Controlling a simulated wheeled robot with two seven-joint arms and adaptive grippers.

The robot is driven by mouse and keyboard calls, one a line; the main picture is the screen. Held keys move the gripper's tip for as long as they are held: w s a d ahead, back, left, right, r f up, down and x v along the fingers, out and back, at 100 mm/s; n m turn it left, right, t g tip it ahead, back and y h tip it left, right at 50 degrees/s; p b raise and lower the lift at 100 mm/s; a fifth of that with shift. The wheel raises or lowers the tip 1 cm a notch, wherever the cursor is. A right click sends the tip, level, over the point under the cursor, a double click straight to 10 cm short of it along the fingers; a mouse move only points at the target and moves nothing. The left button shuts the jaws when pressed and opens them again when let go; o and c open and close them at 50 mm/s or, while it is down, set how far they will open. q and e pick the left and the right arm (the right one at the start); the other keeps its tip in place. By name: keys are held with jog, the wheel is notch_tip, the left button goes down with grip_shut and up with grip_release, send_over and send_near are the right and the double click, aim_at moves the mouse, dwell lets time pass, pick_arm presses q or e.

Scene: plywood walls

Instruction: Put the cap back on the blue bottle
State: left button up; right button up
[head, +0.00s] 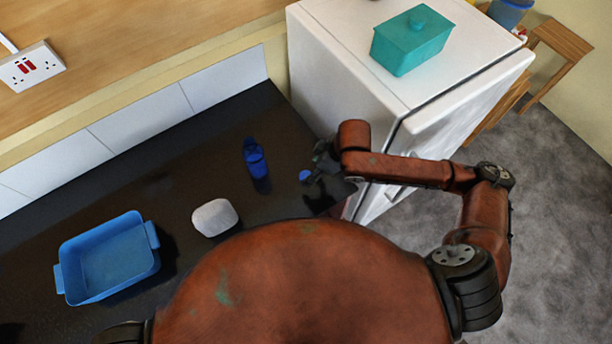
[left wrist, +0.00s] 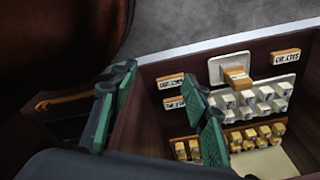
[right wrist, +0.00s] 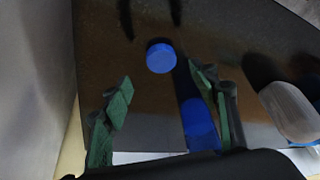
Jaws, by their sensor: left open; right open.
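The blue bottle (head: 255,160) stands upright on the dark counter, and it shows partly behind a finger in the right wrist view (right wrist: 198,120). The small round blue cap (head: 305,175) lies apart from the bottle, to its right. In the right wrist view the cap (right wrist: 160,57) is just beyond the fingertips, about midway between them. My right gripper (right wrist: 162,84) is open and empty; in the head view it is small and dark beside the cap (head: 322,172). My left gripper (left wrist: 165,80) is open and empty, seen only in its wrist view.
A blue tray (head: 68,270) and a rounded whitish object (head: 214,217) are on the counter. A white fridge-like cabinet (head: 345,85) carrying a teal lidded box (head: 412,40) stands right of the counter. An open compartment (left wrist: 165,135) with several small labelled items is by my left gripper.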

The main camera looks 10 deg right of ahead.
aim_at(306, 176)
jog(key=x, duration=0.5)
jog(key=shift+s+f, duration=0.2)
jog(key=shift+c, duration=0.6)
jog(key=c, duration=0.7)
